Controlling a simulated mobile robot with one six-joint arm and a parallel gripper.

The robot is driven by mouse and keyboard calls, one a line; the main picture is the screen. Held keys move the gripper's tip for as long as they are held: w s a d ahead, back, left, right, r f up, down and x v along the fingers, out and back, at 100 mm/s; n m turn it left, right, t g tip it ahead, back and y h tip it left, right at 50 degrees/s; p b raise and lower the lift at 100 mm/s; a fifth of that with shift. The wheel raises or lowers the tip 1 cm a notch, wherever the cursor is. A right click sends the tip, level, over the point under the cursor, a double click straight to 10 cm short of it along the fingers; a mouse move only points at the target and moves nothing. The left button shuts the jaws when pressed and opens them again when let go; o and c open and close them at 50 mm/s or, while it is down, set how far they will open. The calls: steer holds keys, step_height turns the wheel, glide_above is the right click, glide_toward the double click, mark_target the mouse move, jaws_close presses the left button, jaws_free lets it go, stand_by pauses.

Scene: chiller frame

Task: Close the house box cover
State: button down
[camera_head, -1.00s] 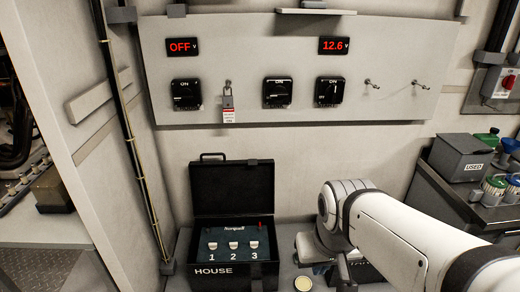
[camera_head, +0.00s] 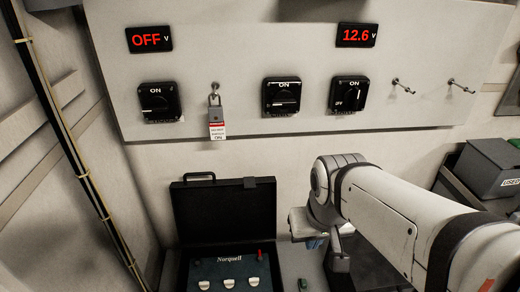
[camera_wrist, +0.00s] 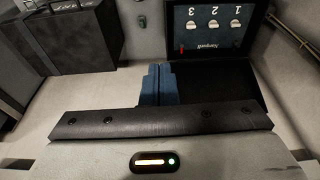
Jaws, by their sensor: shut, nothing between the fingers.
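The house box is a black case with its cover (camera_head: 223,213) standing open and upright at the back. Inside it is a dark blue panel (camera_head: 232,268) with white switches and a red knob. In the wrist view the panel (camera_wrist: 212,42) shows upside down, with the dark cover (camera_wrist: 225,85) nearer the camera. My gripper (camera_head: 313,243) is to the right of the cover in the head view, partly hidden by my arm. In the wrist view its blue fingers (camera_wrist: 157,85) are together and empty, beside the cover's edge. I cannot tell whether they touch it.
A wall board above carries rotary switches (camera_head: 282,97), a hanging padlock (camera_head: 216,115), hooks (camera_head: 403,85) and displays reading OFF and 12.6. A dark box (camera_wrist: 75,42) stands on the bench at upper left in the wrist view. A grey bin (camera_head: 490,165) is at far right.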

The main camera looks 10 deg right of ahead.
steer(key=shift+d, duration=0.15)
steer(key=w+f+m+g+y+b, duration=0.1)
steer(key=w+f+y+b, duration=0.25)
steer(key=w, duration=0.35)
steer(key=w+a+f+m+g+y+b, duration=0.1)
steer(key=w+f+m+y+b, duration=0.2)
steer(key=w, duration=0.4)
steer(key=w+f+y+b, duration=0.3)
steer(key=w+f+b, duration=0.15)
steer(key=w, duration=0.25)
steer(key=w+d+f+m+t+y+b, duration=0.1)
steer(key=w+d+f+t+y+b, duration=0.15)
steer(key=w+d+f, duration=0.45)
steer(key=w+d+f+m+t+y+b, duration=0.2)
steer(key=w+d+f+t+y, duration=0.15)
steer(key=w, duration=0.45)
steer(key=x, duration=0.9)
steer(key=shift+a+f+g+b, duration=0.2)
steer(key=shift+a+g+b, duration=0.1)
steer(key=shift+g+b, duration=0.15)
steer(key=shift+s+d+y, duration=0.1)
steer(key=shift+y, duration=0.15)
